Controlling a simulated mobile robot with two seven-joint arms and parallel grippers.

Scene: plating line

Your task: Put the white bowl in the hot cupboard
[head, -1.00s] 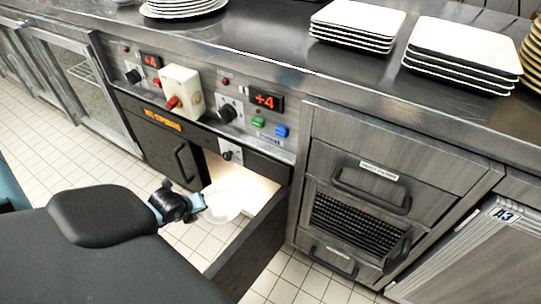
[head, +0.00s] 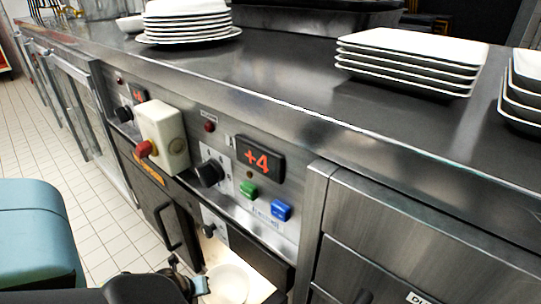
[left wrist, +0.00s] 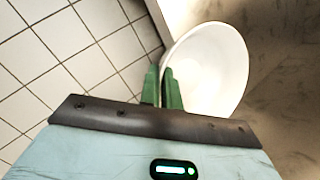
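The white bowl (head: 229,284) is at the bottom of the head view, in front of the open, cream-lined part of the counter front. My left gripper (head: 199,286) is at its left rim. In the left wrist view the green fingers (left wrist: 161,88) are close together at the left edge of the bowl (left wrist: 215,60), with its rim between them. The bowl looks empty. The hot cupboard has an orange label (head: 149,166) above a closed dark panel (head: 154,203); its opening, with a pale interior (head: 258,282), is to the right. My right gripper is out of view.
A control panel with a beige box (head: 165,138), knobs and a red +4 display (head: 260,158) is above the opening. Stacks of round plates (head: 187,22) and square plates (head: 405,60) stand on the steel counter (head: 290,75).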

